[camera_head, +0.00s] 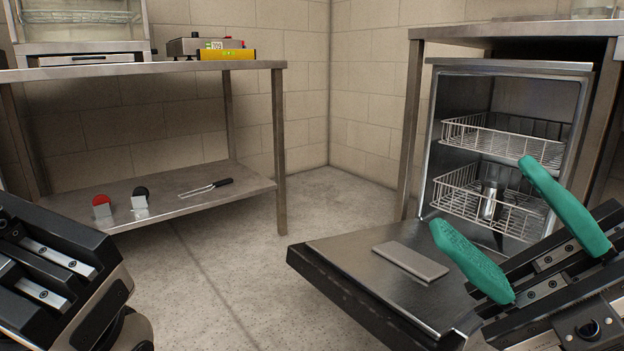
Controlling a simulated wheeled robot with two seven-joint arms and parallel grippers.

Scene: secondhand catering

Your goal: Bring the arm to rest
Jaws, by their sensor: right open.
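My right gripper (484,197) is at the lower right, in front of the dishwasher. Its two green fingers are spread wide apart with nothing between them. They overlap the view of the lowered door and the lower rack; whether they touch either I cannot tell. The black body of my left gripper (55,265) shows at the lower left edge. Its fingers are not visible, so its opening cannot be made out.
The dishwasher (575,68) stands open, its door (340,250) lowered flat. The lower wire rack (455,195) holds a metal cylinder (489,200). A steel table (270,65) stands left, with red- and black-topped items and a fork on its shelf. Floor between is clear.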

